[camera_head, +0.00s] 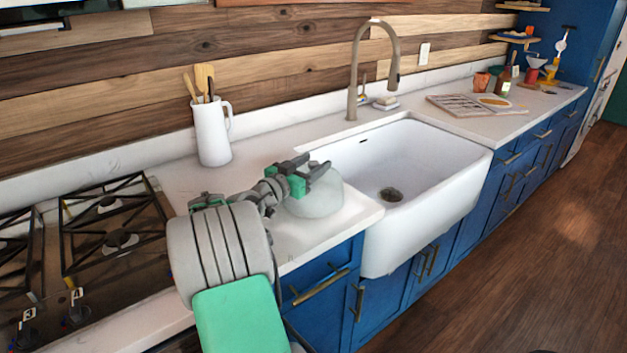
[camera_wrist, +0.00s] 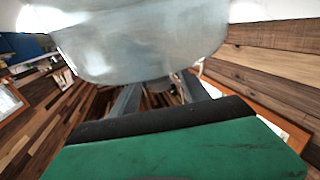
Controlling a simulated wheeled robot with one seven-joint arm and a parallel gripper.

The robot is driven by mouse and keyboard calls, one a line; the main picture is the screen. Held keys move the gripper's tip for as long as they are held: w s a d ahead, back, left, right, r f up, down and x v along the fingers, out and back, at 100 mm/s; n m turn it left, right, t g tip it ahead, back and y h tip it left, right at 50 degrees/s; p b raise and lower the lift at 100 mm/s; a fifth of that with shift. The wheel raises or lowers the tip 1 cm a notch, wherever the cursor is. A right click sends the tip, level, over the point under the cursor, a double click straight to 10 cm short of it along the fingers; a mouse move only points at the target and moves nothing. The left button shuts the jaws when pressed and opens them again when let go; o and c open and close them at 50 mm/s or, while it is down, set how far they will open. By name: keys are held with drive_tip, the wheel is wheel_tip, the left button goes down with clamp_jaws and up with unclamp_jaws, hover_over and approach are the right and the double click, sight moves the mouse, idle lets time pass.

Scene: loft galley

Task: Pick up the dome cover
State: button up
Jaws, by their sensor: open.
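The dome cover (camera_head: 316,199) is a pale, greyish, see-through dome on the white counter, between the stove and the sink. My gripper (camera_head: 312,168) is at the top of the dome, over its upper left side, and is open. In the wrist view the dome (camera_wrist: 140,45) fills the upper middle, very close. The two fingers of my gripper (camera_wrist: 158,95) reach toward it, one on each side of a gap. The dome's top is partly hidden by my gripper, and I cannot tell whether a finger touches it.
A white jug (camera_head: 211,132) with wooden utensils stands behind, to the left. The gas stove (camera_head: 95,225) is at the left. The white sink (camera_head: 425,185) with a tall faucet (camera_head: 352,75) is at the right. A tray (camera_head: 465,105) lies beyond it.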

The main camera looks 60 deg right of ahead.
drive_tip(key=shift+c, duration=0.4)
clamp_jaws()
drive_tip(key=shift+r, duration=0.1)
